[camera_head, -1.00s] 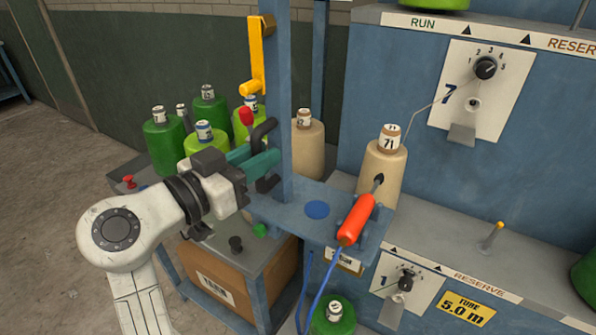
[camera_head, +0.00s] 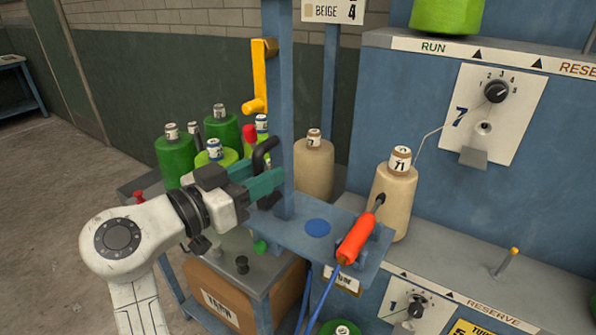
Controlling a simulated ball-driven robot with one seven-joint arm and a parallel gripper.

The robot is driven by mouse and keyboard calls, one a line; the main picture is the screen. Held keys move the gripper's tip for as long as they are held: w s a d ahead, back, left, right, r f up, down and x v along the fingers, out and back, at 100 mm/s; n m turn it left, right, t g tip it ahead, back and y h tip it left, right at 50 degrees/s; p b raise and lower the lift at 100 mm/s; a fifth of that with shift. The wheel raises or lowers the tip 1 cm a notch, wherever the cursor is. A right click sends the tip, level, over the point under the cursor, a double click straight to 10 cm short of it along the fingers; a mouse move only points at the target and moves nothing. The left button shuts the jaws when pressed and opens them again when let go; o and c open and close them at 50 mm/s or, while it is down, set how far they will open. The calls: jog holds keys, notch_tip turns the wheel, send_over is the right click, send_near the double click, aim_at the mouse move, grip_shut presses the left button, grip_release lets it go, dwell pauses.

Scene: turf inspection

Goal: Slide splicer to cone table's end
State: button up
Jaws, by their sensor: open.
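The splicer unit appears to be the blue bracket plate (camera_head: 290,236) with a tall blue post (camera_head: 281,110), a black curved handle (camera_head: 266,153) and a red-orange hand tool (camera_head: 356,240) on a blue hose. My gripper (camera_head: 264,184), with teal fingers, is open at the black handle beside the post. The fingers overlap the handle's middle and hide it; I cannot tell whether they touch it. The grey cone table (camera_head: 280,262) is below and left of the bracket, with green cones (camera_head: 174,158) at its back. Its far end is partly hidden by my arm.
A beige cone marked 71 (camera_head: 394,195) stands close right of the bracket, before the blue machine with its dial panel (camera_head: 492,113). Another beige cone (camera_head: 314,170) stands behind the post. A yellow crank (camera_head: 258,78) hangs on the post. Open floor lies left.

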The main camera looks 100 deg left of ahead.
jog(key=shift+d, duration=0.1)
jog(key=b+v, duration=0.1)
jog(key=v, duration=0.9)
jog(key=shift+s+d, duration=0.25)
jog(key=shift+w+f, duration=0.1)
